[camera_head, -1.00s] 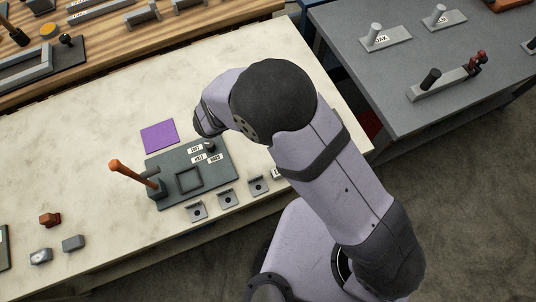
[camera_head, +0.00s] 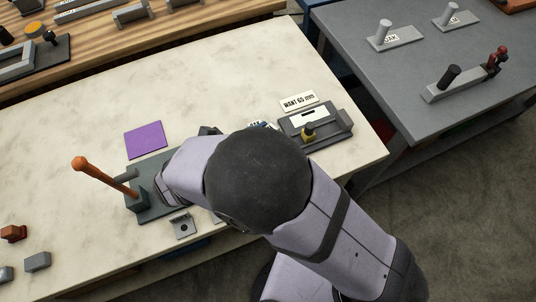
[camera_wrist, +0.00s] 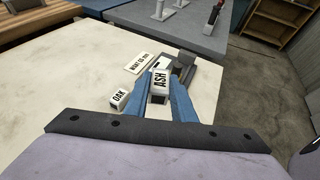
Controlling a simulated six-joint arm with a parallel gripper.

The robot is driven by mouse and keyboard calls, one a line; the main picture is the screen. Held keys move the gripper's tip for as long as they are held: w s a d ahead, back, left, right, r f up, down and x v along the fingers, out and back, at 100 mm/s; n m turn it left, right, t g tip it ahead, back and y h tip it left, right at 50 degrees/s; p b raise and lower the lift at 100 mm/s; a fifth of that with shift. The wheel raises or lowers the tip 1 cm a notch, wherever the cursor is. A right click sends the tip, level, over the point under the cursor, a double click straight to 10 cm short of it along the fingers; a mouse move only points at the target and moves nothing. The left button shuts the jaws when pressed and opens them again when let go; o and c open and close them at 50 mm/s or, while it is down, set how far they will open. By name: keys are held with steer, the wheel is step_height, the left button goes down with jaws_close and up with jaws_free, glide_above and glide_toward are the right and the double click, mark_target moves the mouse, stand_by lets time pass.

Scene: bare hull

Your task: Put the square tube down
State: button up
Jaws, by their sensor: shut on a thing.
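My gripper (camera_wrist: 163,97) shows in the wrist view as two blue fingers, shut on a small pale square-ended piece, the square tube (camera_wrist: 158,98). The white face labelled ASH (camera_wrist: 161,79) is at the fingertips; I cannot tell whether this label is on the tube or on a block behind it. A white block labelled OAK (camera_wrist: 119,99) lies on the bench left of the fingers.
A dark plate (camera_head: 146,213) with an orange-handled post (camera_head: 105,180) is partly hidden at left. A purple square (camera_head: 145,139) lies behind it. The bench's back middle is clear.

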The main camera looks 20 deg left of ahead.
steer(key=shift+f+p, duration=0.65)
steer(key=shift+f, duration=4.4)
steer(key=shift+f, duration=0.2)
steer(key=o, duration=1.1)
steer(key=shift+c, duration=0.2)
steer(key=shift+r, duration=0.1)
steer(key=shift+r, duration=0.25)
steer(key=shift+s+a, duration=0.25)
steer(key=shift+s, duration=0.05)
steer(key=b+v, duration=0.3)
steer(key=v, duration=0.8)
steer(key=shift+s+r, duration=0.15)
steer(key=shift+r, duration=0.05)
